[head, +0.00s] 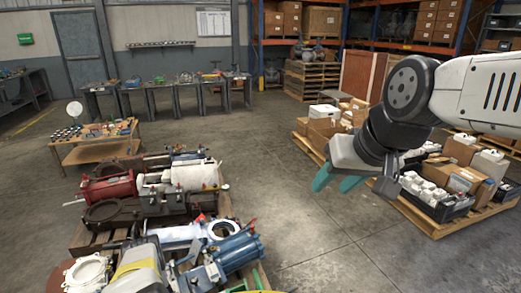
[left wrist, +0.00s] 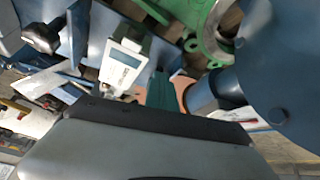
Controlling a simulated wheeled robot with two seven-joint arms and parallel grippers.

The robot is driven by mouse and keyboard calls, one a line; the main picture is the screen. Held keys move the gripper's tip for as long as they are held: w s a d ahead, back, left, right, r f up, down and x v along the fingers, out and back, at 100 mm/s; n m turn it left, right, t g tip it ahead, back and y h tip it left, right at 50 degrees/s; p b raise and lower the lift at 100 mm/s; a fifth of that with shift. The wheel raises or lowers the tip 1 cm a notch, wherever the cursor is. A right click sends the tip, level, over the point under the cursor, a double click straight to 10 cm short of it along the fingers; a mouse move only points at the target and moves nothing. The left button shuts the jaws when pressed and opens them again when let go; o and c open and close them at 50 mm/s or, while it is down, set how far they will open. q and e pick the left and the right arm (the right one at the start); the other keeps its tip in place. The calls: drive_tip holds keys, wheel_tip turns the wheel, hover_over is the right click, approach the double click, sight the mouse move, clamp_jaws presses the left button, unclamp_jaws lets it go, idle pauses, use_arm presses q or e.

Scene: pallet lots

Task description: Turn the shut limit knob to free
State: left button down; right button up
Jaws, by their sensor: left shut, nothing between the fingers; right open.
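In the left wrist view a black lobed knob (left wrist: 42,35) sits by blue metal parts at the upper left; I cannot tell whether it is the shut limit knob, nor read its setting. A white box with a small label (left wrist: 124,58) stands right of it. My left gripper (left wrist: 160,88) shows its teal fingers shut and empty, to the right of the white box and apart from the black knob. I cannot make out the left gripper in the head view. My right gripper (head: 336,180) is open and empty, raised over the floor at the right.
A pallet (head: 85,236) of valves and actuators lies at the lower left, with a blue actuator (head: 237,250). Another pallet (head: 440,228) with boxes and bottles is at the right. Green (left wrist: 207,30) and blue (left wrist: 285,65) metal parts crowd the left gripper. The middle floor is clear.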

use_arm(q)
drive_tip(key=shift+w+d+r, duration=0.1)
drive_tip(key=shift+w+d, duration=0.2)
drive_tip(key=shift+w, duration=0.25)
drive_tip(key=shift+d, duration=0.1)
idle(0.3)
drive_tip(key=shift+s+d, duration=0.1)
drive_tip(key=shift+d, duration=0.15)
drive_tip(key=shift+s+a+r, duration=0.1)
drive_tip(key=shift+r, duration=1.4)
drive_tip(key=shift+s+a+r, duration=0.1)
drive_tip(key=shift+r, duration=1.35)
drive_tip(key=shift+s+a+f, duration=0.25)
drive_tip(key=shift+a+f, duration=0.05)
drive_tip(key=shift+f, duration=0.75)
drive_tip(key=shift+s+a+f, duration=0.3)
drive_tip(key=shift+f, duration=0.75)
drive_tip(key=shift+s+a+f, duration=0.25)
drive_tip(key=shift+a+f, duration=0.05)
drive_tip(key=shift+f, duration=0.75)
drive_tip(key=shift+w, duration=0.15)
